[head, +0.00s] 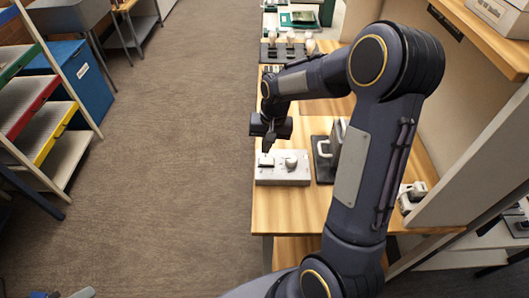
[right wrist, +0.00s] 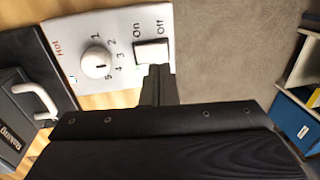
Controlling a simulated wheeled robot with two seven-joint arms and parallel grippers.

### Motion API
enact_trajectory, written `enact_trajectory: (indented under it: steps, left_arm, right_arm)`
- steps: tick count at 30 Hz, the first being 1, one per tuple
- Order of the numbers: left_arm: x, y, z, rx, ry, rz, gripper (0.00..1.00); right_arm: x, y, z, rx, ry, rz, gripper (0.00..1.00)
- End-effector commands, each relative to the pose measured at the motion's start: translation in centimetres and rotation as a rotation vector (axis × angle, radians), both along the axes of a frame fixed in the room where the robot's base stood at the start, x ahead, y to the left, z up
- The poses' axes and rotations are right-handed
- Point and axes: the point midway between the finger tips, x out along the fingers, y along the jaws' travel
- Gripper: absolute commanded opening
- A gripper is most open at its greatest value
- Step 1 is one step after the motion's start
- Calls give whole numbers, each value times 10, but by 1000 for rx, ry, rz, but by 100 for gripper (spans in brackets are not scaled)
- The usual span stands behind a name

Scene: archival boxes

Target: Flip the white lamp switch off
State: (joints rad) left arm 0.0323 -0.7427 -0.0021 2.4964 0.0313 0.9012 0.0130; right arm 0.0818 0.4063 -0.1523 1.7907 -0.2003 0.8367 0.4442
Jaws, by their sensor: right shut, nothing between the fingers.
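A white rocker switch (right wrist: 152,53) sits on a pale control panel (head: 283,178), with "On" and "Off" printed beside it in the right wrist view. The switch also shows in the head view (head: 266,161). Which way it is tipped I cannot tell. A round white dial (right wrist: 97,62) with numbers and the word "Hot" is on the same panel. My right gripper (head: 267,147) is shut and empty, pointing down over the switch end. In the right wrist view its fingertips (right wrist: 157,72) overlap the switch's edge; contact is unclear. My left gripper is out of view.
A dark appliance with a pale handle (right wrist: 37,101) stands right beside the panel. Several bulb-like knobs on a dark base (head: 290,50) stand farther along the wooden table (head: 290,212). Another small white device (head: 410,197) is at the right. Open carpet lies left of the table.

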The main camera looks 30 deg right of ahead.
Motion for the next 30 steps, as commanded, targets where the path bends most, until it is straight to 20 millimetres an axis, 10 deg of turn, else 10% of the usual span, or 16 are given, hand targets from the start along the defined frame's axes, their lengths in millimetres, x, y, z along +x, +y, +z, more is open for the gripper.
enact_trajectory:
  steps: [9,30]
  left_arm:
    - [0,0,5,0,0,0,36]
    - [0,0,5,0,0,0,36]
  right_arm:
    - [3,4,-36,0,1,0,0]
    - [4,8,-47,-68,48,0,0]
